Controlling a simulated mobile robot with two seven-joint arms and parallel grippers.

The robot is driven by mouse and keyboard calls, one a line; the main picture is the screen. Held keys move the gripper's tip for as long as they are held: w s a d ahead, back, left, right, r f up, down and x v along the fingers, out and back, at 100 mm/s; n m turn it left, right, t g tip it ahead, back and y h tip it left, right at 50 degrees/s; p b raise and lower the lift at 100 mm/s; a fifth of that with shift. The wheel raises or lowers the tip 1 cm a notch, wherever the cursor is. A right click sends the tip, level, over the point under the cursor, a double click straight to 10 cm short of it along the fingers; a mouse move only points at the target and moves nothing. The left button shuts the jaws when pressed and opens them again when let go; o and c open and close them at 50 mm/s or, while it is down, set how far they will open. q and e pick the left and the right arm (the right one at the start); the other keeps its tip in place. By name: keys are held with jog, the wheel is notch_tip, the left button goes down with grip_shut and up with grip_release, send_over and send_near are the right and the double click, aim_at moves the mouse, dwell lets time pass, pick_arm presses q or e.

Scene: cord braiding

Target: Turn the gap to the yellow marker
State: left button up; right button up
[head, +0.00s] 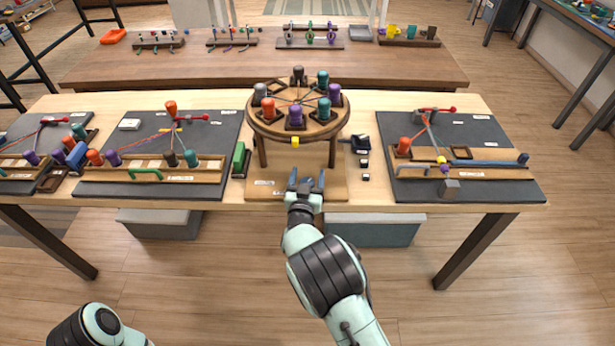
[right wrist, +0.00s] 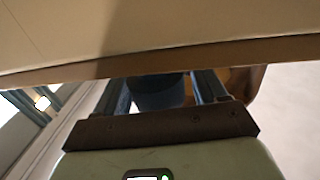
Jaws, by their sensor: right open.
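The round braiding disc (head: 297,128) stands on wooden legs at the middle of the table. Several bobbins stand round its rim: dark, teal, purple, orange and grey. Coloured cords run from them to the centre. The gap seems to be the bare dark slot (head: 277,85) at the disc's upper left. My right gripper (head: 306,181) is open and empty in front of the stand, below the marker and apart from the disc. Its fingers also show in the right wrist view (right wrist: 160,82). My left gripper is out of view.
Dark boards with cords and pegs lie left (head: 150,190) and right (head: 480,190) of the stand. A green block (head: 239,160) and small dark pieces (head: 361,145) sit close beside it. A second table (head: 400,70) stands behind.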

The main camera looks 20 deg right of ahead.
jog(key=c, duration=1)
jog(key=shift+o, duration=0.2)
jog(key=shift+y, duration=0.3)
